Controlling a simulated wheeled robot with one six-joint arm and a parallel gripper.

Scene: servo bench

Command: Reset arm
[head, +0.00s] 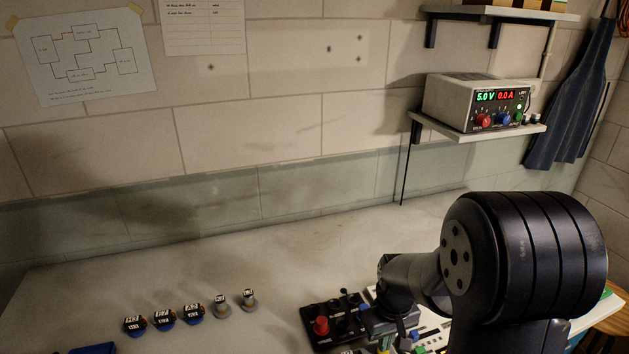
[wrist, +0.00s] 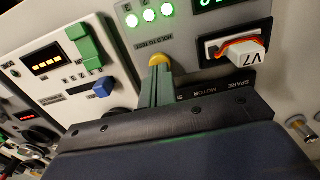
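My gripper (wrist: 160,72) is at the bottom middle of the wrist view, with its two grey-green fingers together and nothing seen between them. Its tips are at a yellow button (wrist: 161,59) labelled "HOLD TO TEST"; I cannot tell whether they touch or press it. Three green lamps (wrist: 149,15) are lit above the button. To the right, a white plug marked V7 (wrist: 246,58) with orange and red wires sits at a dark socket. In the head view my arm reaches down over the bench at the right, and the gripper is mostly hidden.
A device with lit orange bars (wrist: 47,63), a green part (wrist: 84,46) and a blue one (wrist: 102,88) is to the left. A row of several small labelled parts (head: 192,312) stands on the bench (head: 230,265). A power supply (head: 478,102) reads 5.0 V, 0.0 A.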

